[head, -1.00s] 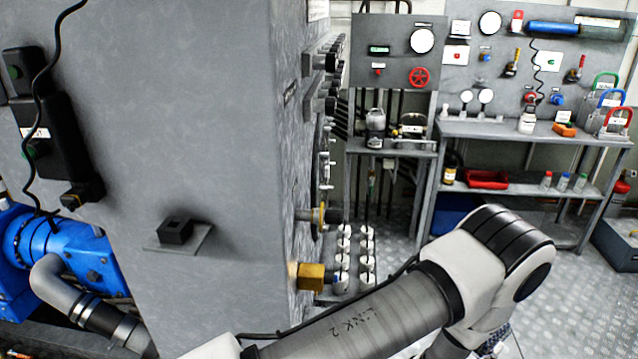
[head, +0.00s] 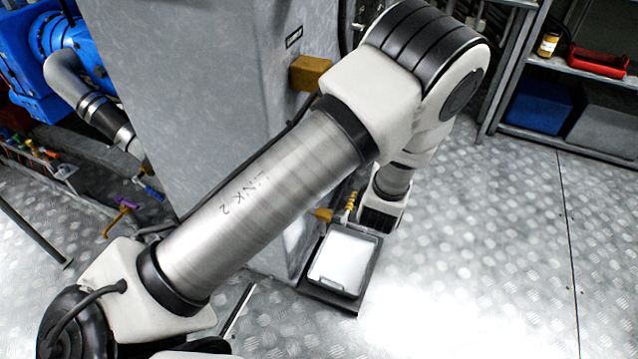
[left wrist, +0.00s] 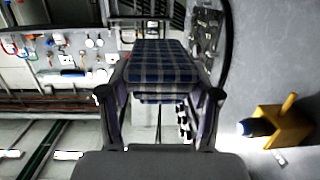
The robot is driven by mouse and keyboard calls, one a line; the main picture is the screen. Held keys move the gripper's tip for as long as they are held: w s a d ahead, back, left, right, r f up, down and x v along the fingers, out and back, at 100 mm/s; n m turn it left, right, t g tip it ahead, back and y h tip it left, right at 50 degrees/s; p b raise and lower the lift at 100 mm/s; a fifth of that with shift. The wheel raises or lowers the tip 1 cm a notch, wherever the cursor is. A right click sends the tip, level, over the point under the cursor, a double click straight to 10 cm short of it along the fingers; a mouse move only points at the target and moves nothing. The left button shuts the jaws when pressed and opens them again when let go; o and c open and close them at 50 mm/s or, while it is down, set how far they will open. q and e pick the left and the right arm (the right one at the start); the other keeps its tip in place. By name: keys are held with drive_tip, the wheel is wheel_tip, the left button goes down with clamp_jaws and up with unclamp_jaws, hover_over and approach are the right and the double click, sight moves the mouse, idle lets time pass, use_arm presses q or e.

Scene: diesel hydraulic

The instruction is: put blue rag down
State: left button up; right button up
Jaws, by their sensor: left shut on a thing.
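The blue rag (left wrist: 158,62), with a blue and pale checked pattern, is between the two fingers of my left gripper (left wrist: 160,97) in the left wrist view. The gripper is shut on it and the rag appears folded. In the head view my left arm reaches across the middle, past the grey cabinet (head: 225,110), and its wrist points down. The fingers and the rag cannot be made out there. My right gripper is in neither view.
A dark-rimmed tray (head: 362,283) with a pale inside is by the cabinet foot, close to my left wrist. A brass block (head: 309,72) sticks out from the cabinet. A shelf unit with a red tray (head: 598,62) stands back right. Patterned metal floor (head: 500,250) is clear at right.

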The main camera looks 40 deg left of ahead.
use_arm(q)
drive_tip(key=shift+n+y, duration=0.4)
drive_tip(key=s+a+f+b, duration=0.1)
drive_tip(key=a, duration=0.5)
drive_tip(key=s+a+f+b, duration=0.1)
drive_tip(key=a+b, duration=0.1)
drive_tip(key=a, duration=0.5)
drive_tip(key=s+a+f+b, duration=0.1)
drive_tip(key=s+a, duration=0.1)
drive_tip(key=a, duration=0.4)
drive_tip(key=shift+a+f+b, duration=0.15)
drive_tip(key=shift+b, duration=0.15)
wheel_tip(320, 180, down, 7)
drive_tip(key=b, duration=0.3)
drive_tip(key=shift+s+a+f+b, duration=0.1)
drive_tip(key=shift+a+f+b, duration=0.1)
drive_tip(key=shift+b, duration=0.2)
drive_tip(key=shift+d+r, duration=0.1)
drive_tip(key=shift+r, duration=0.1)
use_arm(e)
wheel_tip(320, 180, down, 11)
use_arm(q)
drive_tip(key=o, duration=1.2)
drive_tip(key=shift+f, duration=0.1)
drive_tip(key=shift+c, duration=0.2)
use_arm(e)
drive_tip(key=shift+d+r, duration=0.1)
